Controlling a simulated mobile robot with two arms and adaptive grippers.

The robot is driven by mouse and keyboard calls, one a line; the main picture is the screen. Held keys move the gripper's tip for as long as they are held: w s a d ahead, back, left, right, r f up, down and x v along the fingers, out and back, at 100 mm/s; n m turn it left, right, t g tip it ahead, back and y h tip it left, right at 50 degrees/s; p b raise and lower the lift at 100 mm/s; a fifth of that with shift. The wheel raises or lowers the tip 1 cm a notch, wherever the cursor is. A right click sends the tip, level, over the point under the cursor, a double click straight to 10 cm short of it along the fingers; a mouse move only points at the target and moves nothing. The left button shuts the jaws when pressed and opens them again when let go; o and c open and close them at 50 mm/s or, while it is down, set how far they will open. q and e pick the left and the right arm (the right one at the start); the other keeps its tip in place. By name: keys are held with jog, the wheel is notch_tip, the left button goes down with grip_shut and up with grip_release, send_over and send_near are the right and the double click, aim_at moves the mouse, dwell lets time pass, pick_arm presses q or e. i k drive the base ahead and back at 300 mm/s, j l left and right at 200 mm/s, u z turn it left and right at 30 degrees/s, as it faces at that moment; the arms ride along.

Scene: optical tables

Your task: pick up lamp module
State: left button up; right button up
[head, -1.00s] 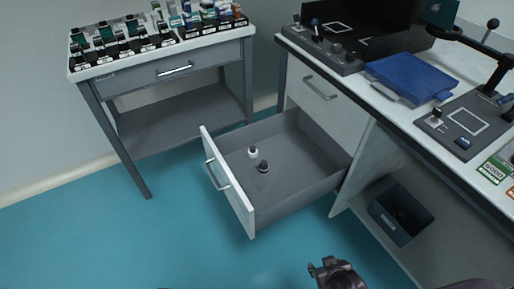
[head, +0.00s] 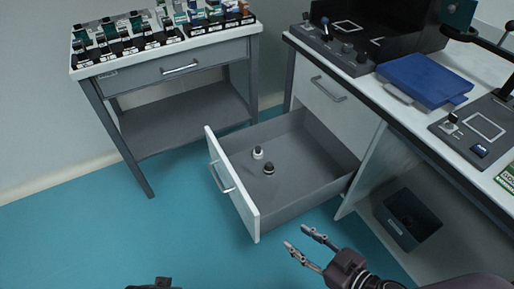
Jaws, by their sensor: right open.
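Two small modules stand in the open drawer (head: 305,183). One is a white module with a dark top (head: 258,153); the other is a dark module with a pale base (head: 269,168), just in front of it. I cannot tell which is the lamp module. My right gripper (head: 297,238) is open and empty, in front of the drawer at the lower middle, its fingers pointing left. It is apart from both modules. At the bottom edge, a dark part of my left arm (head: 155,285) shows; its fingers cannot be made out.
A side table (head: 115,81) at the back left holds rows of small modules. The workbench (head: 400,113) on the right carries a blue folder (head: 425,80) and dark control panels. A dark bin (head: 408,220) stands under it. The teal floor at left is clear.

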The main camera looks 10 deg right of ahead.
aim_at(258, 153)
jog(key=i, duration=1.35)
